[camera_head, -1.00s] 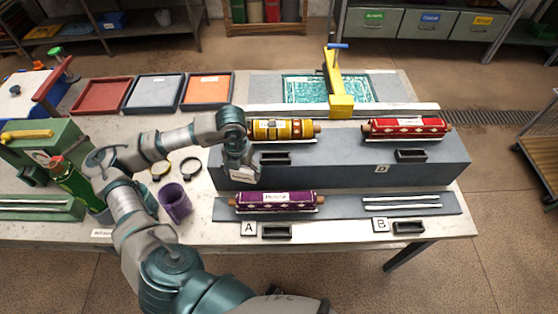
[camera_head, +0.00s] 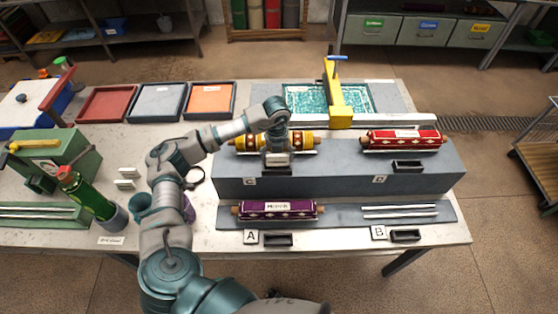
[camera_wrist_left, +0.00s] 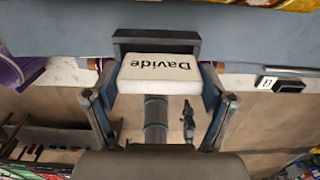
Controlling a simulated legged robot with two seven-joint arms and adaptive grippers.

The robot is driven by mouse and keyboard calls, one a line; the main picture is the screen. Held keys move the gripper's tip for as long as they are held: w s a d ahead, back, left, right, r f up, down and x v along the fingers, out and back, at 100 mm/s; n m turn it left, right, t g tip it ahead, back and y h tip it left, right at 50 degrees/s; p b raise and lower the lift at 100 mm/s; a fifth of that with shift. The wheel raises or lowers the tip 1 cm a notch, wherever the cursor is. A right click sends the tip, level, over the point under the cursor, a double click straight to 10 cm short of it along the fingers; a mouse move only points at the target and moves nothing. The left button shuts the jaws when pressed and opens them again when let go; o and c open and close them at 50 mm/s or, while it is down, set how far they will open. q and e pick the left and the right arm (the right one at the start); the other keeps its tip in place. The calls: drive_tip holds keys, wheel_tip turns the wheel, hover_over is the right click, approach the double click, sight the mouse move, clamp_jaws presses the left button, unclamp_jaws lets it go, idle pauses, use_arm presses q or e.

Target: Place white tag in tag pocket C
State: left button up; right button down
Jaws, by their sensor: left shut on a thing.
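My left gripper (camera_head: 277,153) is shut on the white tag (camera_wrist_left: 160,73), which reads "Davide" upside down in the left wrist view. The tag also shows pale under the gripper in the head view (camera_head: 278,161). Dark tag pocket C (camera_wrist_left: 155,42) lies just behind the tag's far edge in the wrist view. The tag overlaps the pocket's front, and I cannot tell whether it is inside. In the head view the gripper and tag mostly cover this pocket, right of the C label (camera_head: 249,181). My right gripper is not in view.
A yellow roll (camera_head: 245,144) lies behind the gripper, and a red roll (camera_head: 402,138) lies to the right near pocket D (camera_head: 408,166). A purple roll (camera_head: 277,209) lies on the lower front shelf. Pockets A (camera_head: 278,239) and B (camera_head: 405,235) look empty.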

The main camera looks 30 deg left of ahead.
sight(278, 165)
use_arm(q)
drive_tip(key=f, duration=0.1)
drive_tip(key=a+f, duration=0.1)
drive_tip(key=f+p, duration=0.1)
drive_tip(key=shift+a+f, duration=0.25)
drive_tip(key=shift+c, duration=0.4)
drive_tip(key=shift+d+f, duration=0.1)
drive_tip(key=shift+d, duration=0.25)
drive_tip(key=shift+d+f, duration=0.1)
drive_tip(key=shift+d, duration=0.3)
drive_tip(key=o, duration=0.9)
drive_tip(key=shift+c, duration=0.2)
drive_tip(key=shift+d, duration=0.1)
drive_tip(key=shift+a, duration=0.4)
drive_tip(key=r+b, duration=0.1)
drive_tip(key=r, duration=0.2)
drive_tip(key=shift+a+r, duration=0.15)
drive_tip(key=shift+a, duration=0.05)
drive_tip(key=r, duration=0.2)
drive_tip(key=r+b, duration=0.1)
drive_tip(key=r, duration=0.2)
drive_tip(key=d+r, duration=0.1)
drive_tip(key=r, duration=0.2)
drive_tip(key=shift+r, duration=0.1)
drive_tip(key=shift+a+r, duration=0.1)
drive_tip(key=shift+r, duration=0.4)
drive_tip(key=shift+a, duration=0.2)
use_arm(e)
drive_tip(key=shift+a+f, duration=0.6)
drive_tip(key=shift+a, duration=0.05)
